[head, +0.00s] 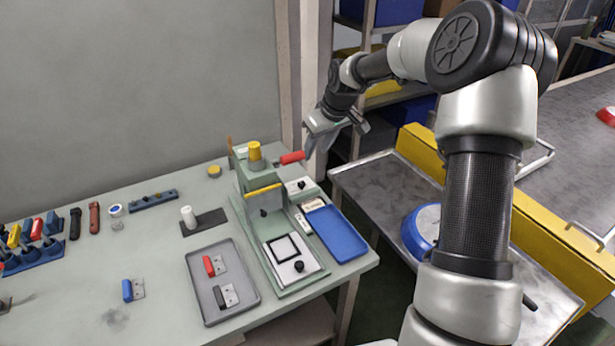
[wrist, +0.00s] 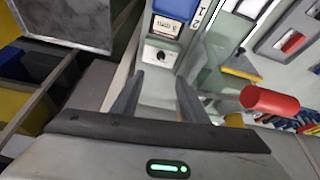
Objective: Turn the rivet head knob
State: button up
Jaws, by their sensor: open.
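The green press (head: 262,205) stands on the table, with a yellow cap knob (head: 254,151) on top and a red handle (head: 292,157) at its right. The red handle also shows at the right of the wrist view (wrist: 270,101). A white plate with a small black knob (head: 301,184) lies beside the press; the wrist view shows it ahead between my fingers (wrist: 160,56). Another black knob (head: 299,266) sits on the press's front plate. I cannot tell which is the rivet head knob. My gripper (head: 336,140) is open and empty, above and right of the press.
A blue tray (head: 338,233) lies right of the press; a grey tray (head: 222,300) with red and black handled parts lies left. Several tools line the table's left. A metal bench (head: 375,185) and yellow rail (head: 540,200) stand right. The table's near left is mostly free.

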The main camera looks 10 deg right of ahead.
aim_at(302, 183)
jog(key=x, duration=1.7)
jog(key=shift+s+f, duration=0.1)
jog(key=shift+c, duration=0.4)
grip_shut()
